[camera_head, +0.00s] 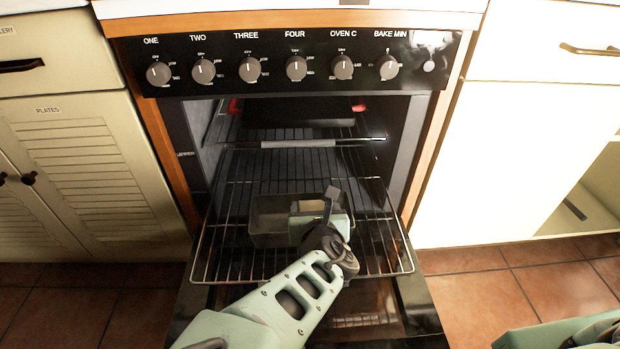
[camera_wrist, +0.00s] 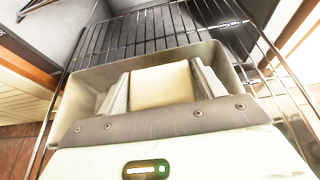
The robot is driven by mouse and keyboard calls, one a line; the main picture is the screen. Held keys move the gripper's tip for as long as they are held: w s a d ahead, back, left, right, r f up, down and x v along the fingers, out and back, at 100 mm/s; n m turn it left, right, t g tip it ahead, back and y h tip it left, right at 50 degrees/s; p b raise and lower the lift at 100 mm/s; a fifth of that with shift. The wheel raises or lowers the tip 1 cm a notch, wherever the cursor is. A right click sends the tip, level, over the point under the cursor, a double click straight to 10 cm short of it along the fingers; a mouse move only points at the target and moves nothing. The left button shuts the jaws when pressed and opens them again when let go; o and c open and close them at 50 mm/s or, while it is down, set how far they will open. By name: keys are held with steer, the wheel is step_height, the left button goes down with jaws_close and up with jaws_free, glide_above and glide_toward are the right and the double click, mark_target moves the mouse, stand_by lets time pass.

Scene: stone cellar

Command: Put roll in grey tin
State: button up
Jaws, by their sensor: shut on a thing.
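The roll (camera_head: 312,205) is a pale cream block, seen more clearly in the wrist view (camera_wrist: 161,84). My gripper (camera_wrist: 160,92) is shut on it, with one finger on each side; it also shows in the head view (camera_head: 318,212). The grey tin (camera_head: 262,238) is a rectangular open pan on the pulled-out oven rack. In the wrist view the tin's walls (camera_wrist: 222,62) rise around the roll and my fingers, so the roll is over or inside the tin. Whether the roll touches the tin's floor is hidden.
The wire oven rack (camera_head: 228,262) sticks out above the open oven door (camera_head: 418,318). Another rack with a dark tray (camera_head: 300,112) with red ends is deeper in the oven. Knobs (camera_head: 250,69) line the panel above. Cabinets (camera_head: 75,150) flank the oven.

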steer(key=shift+f, duration=0.25)
steer(key=o, duration=1)
steer(key=shift+r, duration=0.1)
